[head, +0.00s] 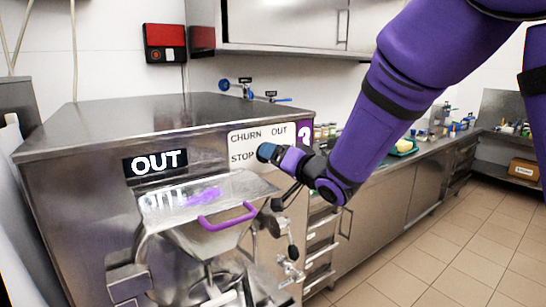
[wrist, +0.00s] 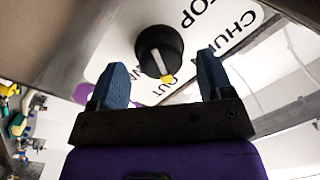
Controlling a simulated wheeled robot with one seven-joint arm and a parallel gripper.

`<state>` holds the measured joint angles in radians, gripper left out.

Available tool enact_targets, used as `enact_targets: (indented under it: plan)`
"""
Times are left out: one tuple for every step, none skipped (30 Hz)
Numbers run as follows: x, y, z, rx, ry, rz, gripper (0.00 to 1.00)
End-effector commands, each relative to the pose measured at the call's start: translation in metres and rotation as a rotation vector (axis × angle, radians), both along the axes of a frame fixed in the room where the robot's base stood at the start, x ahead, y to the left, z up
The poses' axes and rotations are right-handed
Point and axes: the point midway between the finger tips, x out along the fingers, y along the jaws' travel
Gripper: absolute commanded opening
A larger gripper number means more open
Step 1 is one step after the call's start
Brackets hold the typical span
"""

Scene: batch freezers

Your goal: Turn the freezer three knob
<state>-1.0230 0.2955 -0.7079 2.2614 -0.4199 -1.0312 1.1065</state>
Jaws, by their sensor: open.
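The freezer (head: 80,130) is a steel box at the left, with a purple plate bearing a partly hidden number at its right edge. Its white label panel (head: 243,138) reads CHURN, OUT and STOP. My gripper (head: 268,153) is in front of this panel and hides the knob in the head view. In the wrist view the black round knob (wrist: 150,42) shows ahead of my open gripper (wrist: 162,62), between the two blue fingers. Its pale pointer ends in a yellow tip, towards the lower right there. I cannot tell whether the fingers touch the knob.
A black OUT sign (head: 155,162) is on the freezer front. Below are a sloping steel lid and a purple handle (head: 228,215). A counter (head: 385,195) with jars runs along the right wall. The tiled floor (head: 430,270) at the right is clear.

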Motion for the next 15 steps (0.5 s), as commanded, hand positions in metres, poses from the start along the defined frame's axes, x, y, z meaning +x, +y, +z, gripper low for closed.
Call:
enact_targets:
  plan:
    - [0.0043, 0.0034, -0.0004, -0.002, -0.001, -0.001, 0.73]
    - [0.0064, 0.0050, -0.0005, -0.002, 0.000, 0.000, 0.73]
    - [0.0086, 0.0070, -0.0003, -0.002, -0.001, -0.001, 0.73]
    - [0.0100, 0.0082, -0.0001, -0.002, -0.001, 0.000, 0.73]
    - [0.0111, 0.0092, -0.0001, -0.001, -0.001, 0.000, 0.73]
    - [0.0121, 0.0103, -0.0001, -0.001, -0.001, 0.000, 0.73]
    - [0.0127, 0.0109, 0.0000, -0.001, -0.001, 0.000, 0.73]
    - [0.0131, 0.0113, 0.0000, 0.000, 0.000, 0.000, 0.73]
    - [0.0135, 0.0116, 0.0000, 0.000, 0.000, 0.000, 0.73]
    - [0.0138, 0.0116, 0.0000, 0.000, 0.000, 0.000, 0.73]
    - [0.0138, 0.0117, 0.0000, 0.000, 0.000, 0.000, 0.73]
    - [0.0139, 0.0116, 0.0001, 0.000, 0.000, 0.000, 0.73]
    - [0.0139, 0.0116, 0.0001, 0.000, 0.000, 0.000, 0.73]
    - [0.0138, 0.0116, 0.0001, 0.000, 0.000, 0.000, 0.73]
    - [0.0138, 0.0115, 0.0002, 0.000, 0.000, 0.000, 0.73]
